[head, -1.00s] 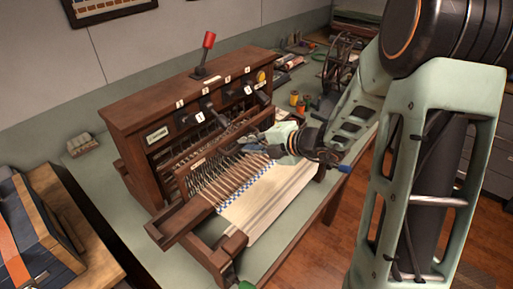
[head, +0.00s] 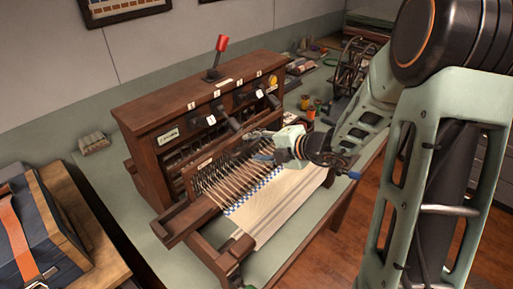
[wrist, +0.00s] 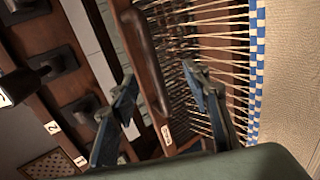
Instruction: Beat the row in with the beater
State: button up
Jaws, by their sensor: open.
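The loom (head: 140,120) is a dark wooden frame on the green bench. Its beater (head: 204,163) is a wooden rail with a small label, standing across the pale warp threads (head: 232,185). In the wrist view the beater's rounded dark top bar (wrist: 148,62) runs between my open fingers. The woven cloth (head: 275,205) has a blue-and-white checked row (wrist: 256,60) at its edge, apart from the beater. My gripper (head: 258,150) is over the beater's right part; it also shows in the wrist view (wrist: 165,100). Whether a finger touches the bar I cannot tell.
Black levers (head: 228,118) with numbered tags and a red-knobbed lever (head: 221,44) rise from the loom close behind my gripper. Thread spools (head: 308,112) and a spoked wheel (head: 352,62) stand right of it. A dark case (head: 40,235) lies at the left.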

jog(key=shift+r, duration=0.1)
jog(key=p+v, duration=0.3)
jog(key=v, duration=0.5)
dwell(0.5)
dwell(1.1)
